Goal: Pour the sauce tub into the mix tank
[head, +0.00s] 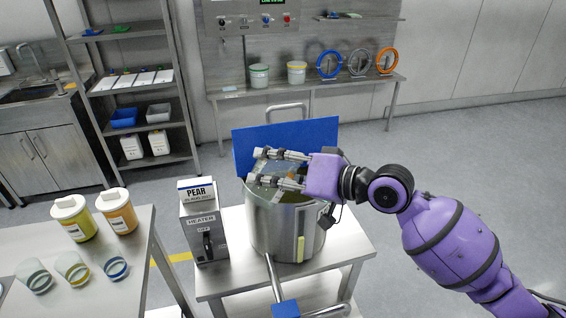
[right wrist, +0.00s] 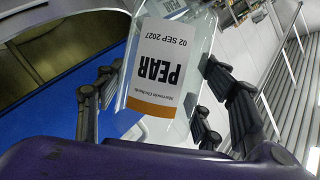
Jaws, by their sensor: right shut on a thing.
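The steel mix tank (head: 268,225) stands on a small cart in the middle of the head view. My right gripper (head: 265,168) reaches in from the right over its open top. In the right wrist view it is shut on a clear tub (right wrist: 205,35) with a white and orange label reading PEAR, 02 SEP 2027. The label appears upside down there. The tank's mouth (right wrist: 32,48) shows at the upper left of that view, beside the tub. In the head view the gripper largely hides the tub, and I cannot tell how much it holds. My left gripper is out of view.
A blue panel (head: 315,134) stands upright behind the tank. A heater box (head: 206,234) with a PEAR sign is at its left. The left table (head: 135,232) holds a yellow tub (head: 74,217), an orange tub (head: 117,211) and small cups. The floor at right is clear.

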